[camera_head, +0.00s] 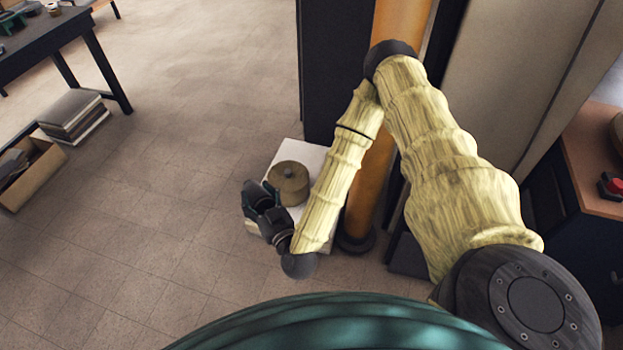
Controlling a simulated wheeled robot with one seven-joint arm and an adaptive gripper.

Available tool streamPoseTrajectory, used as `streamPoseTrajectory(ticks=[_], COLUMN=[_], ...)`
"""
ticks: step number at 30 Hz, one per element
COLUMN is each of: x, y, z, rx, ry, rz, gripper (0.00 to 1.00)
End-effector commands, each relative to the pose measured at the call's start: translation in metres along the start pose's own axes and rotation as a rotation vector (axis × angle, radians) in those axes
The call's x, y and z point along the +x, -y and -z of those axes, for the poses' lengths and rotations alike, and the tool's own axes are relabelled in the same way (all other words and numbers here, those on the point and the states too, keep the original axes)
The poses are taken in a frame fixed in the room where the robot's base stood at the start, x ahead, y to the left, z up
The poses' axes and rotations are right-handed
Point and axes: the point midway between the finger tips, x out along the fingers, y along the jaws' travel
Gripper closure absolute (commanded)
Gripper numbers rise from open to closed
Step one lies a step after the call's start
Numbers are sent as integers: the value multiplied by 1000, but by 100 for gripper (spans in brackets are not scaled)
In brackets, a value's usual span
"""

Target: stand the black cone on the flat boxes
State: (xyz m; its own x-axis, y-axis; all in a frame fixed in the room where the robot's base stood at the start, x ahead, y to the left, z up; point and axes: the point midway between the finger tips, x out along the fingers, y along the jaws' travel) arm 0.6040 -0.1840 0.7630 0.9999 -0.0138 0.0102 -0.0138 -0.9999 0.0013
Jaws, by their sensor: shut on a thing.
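My gripper (257,195) shows in the head view left of my forearm, low over the left edge of a white, flat-topped block. It is shut on a small dark thing, which I take to be the black cone; the dark fingers with teal parts hide most of its shape, and I cannot tell its tilt. A stack of flat boxes (75,110) with a grey top lies on the floor at the left, beside the dark table, well away from my gripper.
The white block (312,158) carries a round olive-brown lidded pot (289,183) close right of my gripper. An orange post (372,185) and dark cabinet stand behind. An open cardboard box (38,178) and dark table (45,45) are at left. Floor between is clear.

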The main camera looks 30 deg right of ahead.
Motion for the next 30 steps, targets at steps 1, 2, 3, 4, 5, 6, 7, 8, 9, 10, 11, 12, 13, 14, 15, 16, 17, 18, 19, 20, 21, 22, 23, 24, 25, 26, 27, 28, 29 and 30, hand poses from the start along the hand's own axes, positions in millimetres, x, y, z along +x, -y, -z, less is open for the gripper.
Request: streamPoseTrajectory(ticks=[1, 2, 3, 4, 5, 6, 7, 8, 9, 10, 11, 12, 13, 14, 15, 16, 17, 18, 19, 20, 21, 22, 23, 24, 25, 26, 27, 28, 29, 30], x=[3, 5, 7, 8, 10, 12, 14, 15, 17, 19, 21, 23, 24, 26, 28, 29, 30, 32, 33, 35, 36, 38, 39, 41, 42, 43, 45, 46, 47, 48], y=[-3, -6, -10, -13, -16, -21, -24, -27, -31, -34, -38, -42, -45, -48, -52, -55, -58, -63, -66, -69, -73, -76, -79, -83, -86, -89, -94, -97, -100, -104], z=[-14, -19, -25, -30, -35, -41, -45, -49, -55, -59, -64, -69, -73, -77, -83, -87, -91, -97, -101, -105, -111, -115, -119, -124, -128, -132, -138, -142, -146, -152], rx=[0, 0, 0, 0, 0, 0, -1, -1, -1, -1, -2, -2, -2, -2, -2, -3, -3, -3, -4, -4, -4, -4, -5, -5, -6, -7, -7, -8, -8, -9], ry=[-4, -6, -8, -10, -12, -15, -16, -18, -20, -22, -24, -27, -29, -31, -34, -35, -37, -39, -41, -43, -45, -48, -50, -52, -54, -55, -58, -59, -61, -64], rz=[-9, -16, -26, -33, -41, -53, -61, -69, -80, -88, -96, -106, -114, -122, -132, -140, -149, -160, -168, -175, -185, -193, -201, -212, -220, -227, -238, -246, -254, -264], gripper=[67, 67, 67, 67, 67, 67, 67, 67, 67, 67, 67, 67, 67, 67, 67, 67, 67, 67, 67, 67, 67, 67, 67, 67, 67, 67, 67, 67, 67, 67])
